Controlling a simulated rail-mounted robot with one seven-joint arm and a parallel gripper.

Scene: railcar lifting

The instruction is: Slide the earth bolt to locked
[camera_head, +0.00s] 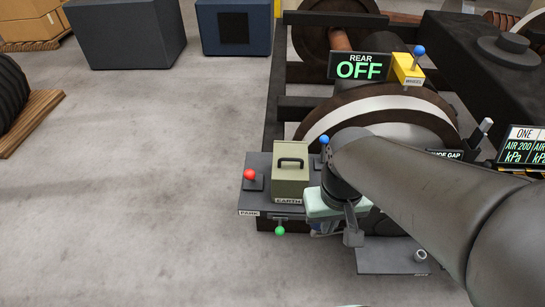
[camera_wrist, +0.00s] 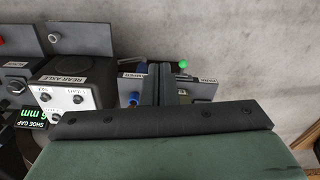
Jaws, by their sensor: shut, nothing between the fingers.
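The earth bolt's green knob (camera_head: 280,230) hangs under the EARTH label (camera_head: 288,200) on the front edge of a dark shelf. An olive box with a handle (camera_head: 290,178) stands above it. The green knob also shows in the wrist view (camera_wrist: 183,64), just right of my fingertips. My gripper (camera_head: 353,238) is shut and empty, to the right of the knob and apart from it in the head view. Its dark fingers sit together in the wrist view (camera_wrist: 165,80) and hide part of the shelf. The bolt itself is mostly hidden.
A red knob (camera_head: 250,174) stands on the shelf by the PARK label (camera_head: 249,212). A blue knob (camera_head: 324,140) is close to my arm. Open concrete floor (camera_head: 140,200) is to the left.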

